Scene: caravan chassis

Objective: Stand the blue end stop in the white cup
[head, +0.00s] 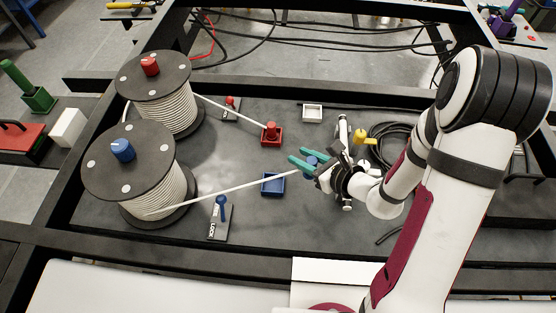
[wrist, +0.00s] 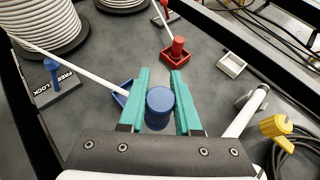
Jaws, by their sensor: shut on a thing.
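The blue end stop (head: 311,161) is held between the green fingers of my gripper (head: 306,163), just right of the blue cup (head: 273,184). In the wrist view the blue end stop (wrist: 160,106) sits between both fingertips (wrist: 160,100). A white cord (head: 245,184) runs from the spool with the blue knob to it; the cord's end is hidden behind a finger. The white cup (head: 312,113) is a small square tray farther back on the plate. It looks empty and also shows in the wrist view (wrist: 232,65), ahead and to the right.
A red end stop stands in a red cup (head: 271,139), with its own cord. Two large spools (head: 128,165) stand at left. A blue lever (head: 221,207) and a red lever (head: 230,103) stand near them. A yellow piece (head: 365,136) and coiled black cable (head: 395,145) lie at right.

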